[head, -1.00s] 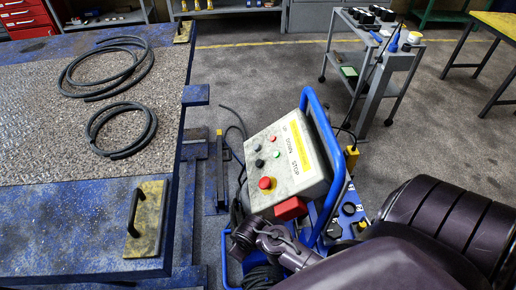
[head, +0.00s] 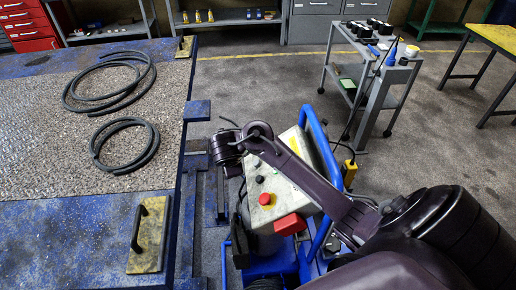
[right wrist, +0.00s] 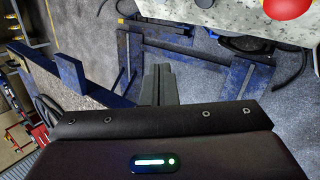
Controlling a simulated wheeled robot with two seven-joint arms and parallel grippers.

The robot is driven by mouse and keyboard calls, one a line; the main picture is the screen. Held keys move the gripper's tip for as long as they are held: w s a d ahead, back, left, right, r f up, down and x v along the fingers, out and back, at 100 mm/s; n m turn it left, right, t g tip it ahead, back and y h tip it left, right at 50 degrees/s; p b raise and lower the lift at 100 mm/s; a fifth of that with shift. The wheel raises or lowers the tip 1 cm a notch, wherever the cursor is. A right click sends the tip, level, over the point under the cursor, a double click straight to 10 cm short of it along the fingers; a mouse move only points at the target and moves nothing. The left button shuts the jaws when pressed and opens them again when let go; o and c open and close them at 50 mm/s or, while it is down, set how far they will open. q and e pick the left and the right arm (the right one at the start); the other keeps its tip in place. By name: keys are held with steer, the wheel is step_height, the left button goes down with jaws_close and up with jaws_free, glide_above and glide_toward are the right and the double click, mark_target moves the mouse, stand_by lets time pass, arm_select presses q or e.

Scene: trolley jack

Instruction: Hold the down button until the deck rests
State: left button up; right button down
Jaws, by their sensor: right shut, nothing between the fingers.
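The pale control box (head: 262,215) stands on the blue trolley frame. Its red mushroom button (head: 264,199) and a black button (head: 259,179) show. My right arm crosses the upper panel and hides its labels and some buttons, so I cannot make out the down button. My right gripper (right wrist: 158,72) is shut and empty, its fingers over the floor frame, apart from the box. In the right wrist view the panel (right wrist: 220,18) is at the upper right. The blue deck (head: 65,225) with its treadplate top is at the left, raised above the floor. My left gripper is out of view.
Two black hose coils (head: 112,80) and a yellow plate with a handle (head: 150,235) lie on the deck. A grey cart (head: 372,75) stands behind the box. A yellow pendant (head: 349,172) hangs beside the frame.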

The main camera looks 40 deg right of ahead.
mark_target(259, 179)
steer(key=shift+f, duration=0.1)
steer(key=shift+s+d+f+b, duration=0.5)
steer(key=shift+d+f+b, duration=0.25)
steer(key=shift+f+b, duration=0.35)
steer(key=shift+s+d+f+b, duration=0.45)
steer(key=shift+d+f+b, duration=0.35)
steer(key=shift+f+b, duration=0.35)
steer(key=shift+s+d+f+b, duration=0.5)
steer(key=shift+d+f+b, duration=0.25)
steer(key=shift+f+b, duration=0.35)
steer(key=shift+s+d+f, duration=0.1)
steer(key=shift+d+f, duration=0.1)
steer(key=shift+f, duration=0.1)
